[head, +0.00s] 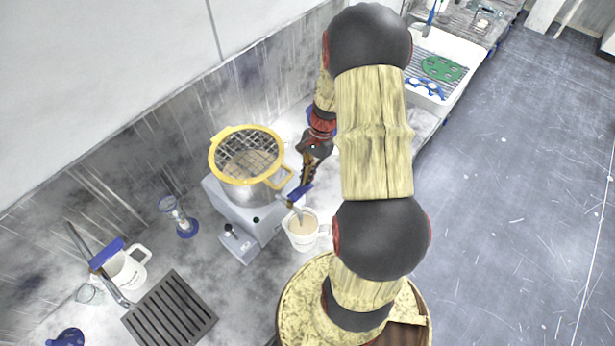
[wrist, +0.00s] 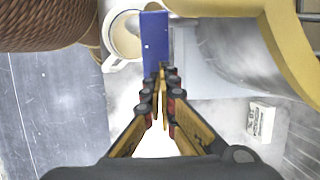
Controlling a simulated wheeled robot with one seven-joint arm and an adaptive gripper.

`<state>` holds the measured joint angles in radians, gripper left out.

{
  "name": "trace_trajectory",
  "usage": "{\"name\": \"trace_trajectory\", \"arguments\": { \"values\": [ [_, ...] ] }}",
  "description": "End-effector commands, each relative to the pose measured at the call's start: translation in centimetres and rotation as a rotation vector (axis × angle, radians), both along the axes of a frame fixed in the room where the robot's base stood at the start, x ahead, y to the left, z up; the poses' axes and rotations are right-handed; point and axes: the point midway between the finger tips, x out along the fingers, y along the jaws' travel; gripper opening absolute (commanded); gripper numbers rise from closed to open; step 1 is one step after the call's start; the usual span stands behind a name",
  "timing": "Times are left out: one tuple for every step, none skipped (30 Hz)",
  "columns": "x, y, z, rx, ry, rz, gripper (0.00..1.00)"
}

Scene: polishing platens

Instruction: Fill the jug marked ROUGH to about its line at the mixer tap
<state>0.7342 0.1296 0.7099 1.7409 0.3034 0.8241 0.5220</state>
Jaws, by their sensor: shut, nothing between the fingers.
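A white jug (head: 301,243) stands under the mixer tap with pale beige liquid in it. It also shows in the wrist view (wrist: 108,42), its handle toward the lower left. I cannot read its mark or see its line. The tap's blue lever (head: 299,192) is above the jug; in the wrist view the lever (wrist: 155,45) stands just ahead of my fingertips. My gripper (wrist: 162,75) is shut and empty, its tips at or close to the lever's near end; I cannot tell whether they touch. Whether liquid is running is unclear.
The mixer's steel pot has a yellow-rimmed sieve (head: 247,131) on top, close beside my gripper. A second white jug (head: 128,270) stands at the left by another blue-levered tap (head: 107,253). A dark drain grate (head: 170,312) and an hourglass-like timer (head: 178,217) are nearby.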

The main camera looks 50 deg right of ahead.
Motion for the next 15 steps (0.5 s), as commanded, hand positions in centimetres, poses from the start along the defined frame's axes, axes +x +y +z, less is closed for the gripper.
{"name": "trace_trajectory", "arguments": {
  "values": [
    [-0.03,0.05,0.35,0.001,0.001,0.0,0.0],
    [-0.03,0.05,0.46,0.001,0.001,0.0,0.0],
    [-0.04,0.05,0.56,0.001,0.001,0.0,0.0],
    [-0.04,0.05,0.6,0.001,0.001,0.0,0.0],
    [-0.04,0.05,0.61,0.001,0.001,0.0,0.0],
    [-0.04,0.06,0.6,0.001,0.001,0.0,0.0],
    [-0.05,0.06,0.58,0.001,0.001,0.0,0.0],
    [-0.04,0.06,0.56,0.001,0.001,0.0,0.0],
    [-0.04,0.06,0.55,0.001,0.001,0.0,0.0],
    [-0.04,0.06,0.54,0.001,0.001,0.0,0.0],
    [-0.04,0.06,0.54,0.001,0.001,0.0,0.0],
    [-0.04,0.06,0.54,0.001,0.001,0.0,0.0],
    [-0.04,0.05,0.56,0.001,0.001,0.0,0.0],
    [-0.03,0.05,0.61,0.001,0.001,0.0,0.0],
    [0.0,0.04,0.75,0.001,0.001,0.0,0.0]
  ]
}}
